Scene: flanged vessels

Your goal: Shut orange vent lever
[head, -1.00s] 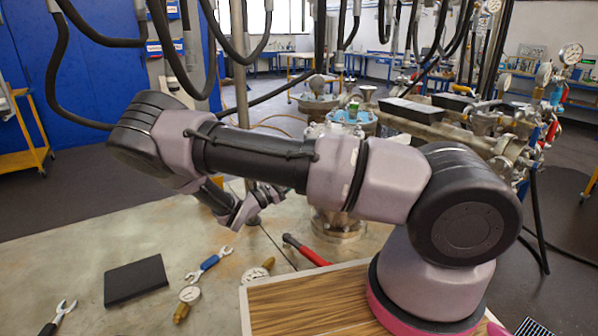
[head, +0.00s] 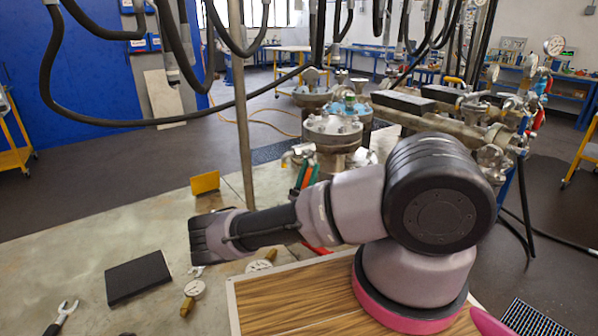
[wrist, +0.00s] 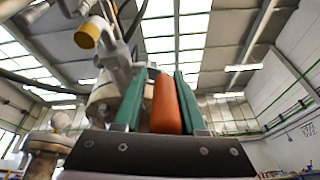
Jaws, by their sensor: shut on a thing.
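The orange vent lever (wrist: 166,108) stands between the green fingers of my gripper (wrist: 158,82) in the wrist view, and the fingers are shut on it. Its far end and pivot cannot be made out. In the head view, green fingertips (head: 306,174) show above my forearm, beside a flanged steel vessel (head: 333,135). The lever is mostly hidden there by the fingers and my arm. A metal fitting with a yellow cap (wrist: 87,36) is to the left of the fingers in the wrist view.
A yellow plate (head: 205,183) stands near the bench's far edge, left of a vertical pole (head: 241,110). Hoses hang overhead.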

